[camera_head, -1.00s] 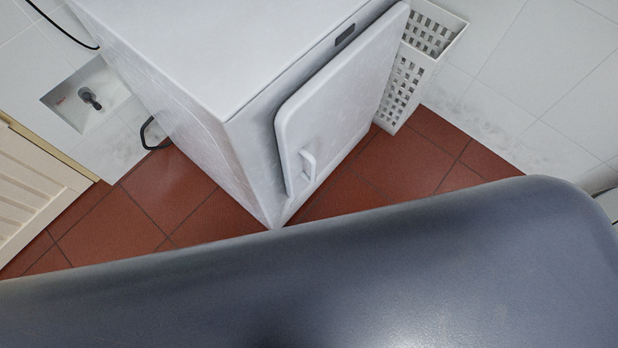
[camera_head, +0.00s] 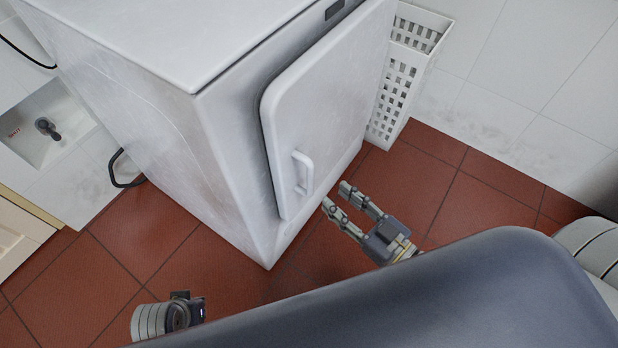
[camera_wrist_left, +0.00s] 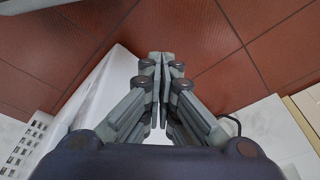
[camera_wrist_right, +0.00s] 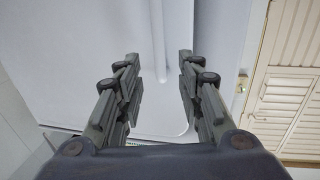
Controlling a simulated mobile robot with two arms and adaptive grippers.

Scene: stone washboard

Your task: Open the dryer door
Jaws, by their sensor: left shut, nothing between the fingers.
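The dryer (camera_head: 150,100) is a white box with a rounded front door (camera_head: 325,100). The door lies along the dryer's front, with a shadowed gap at its edge; I cannot tell whether it is latched. Its white handle (camera_head: 304,172) is near the lower left edge. My right gripper (camera_head: 339,196) is open and empty, just right of and below the handle in the head view, apart from it. In the right wrist view its fingers (camera_wrist_right: 159,56) are spread before the white door. My left gripper (camera_wrist_left: 160,56) is shut and empty; little of it shows at the bottom left in the head view.
A white perforated basket (camera_head: 400,90) stands beside the dryer against the tiled wall. A wall recess with a tap (camera_head: 48,128) and a black hose (camera_head: 122,170) are at left. My grey body covers the bottom right. Red floor tiles (camera_head: 440,180) are open in front.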

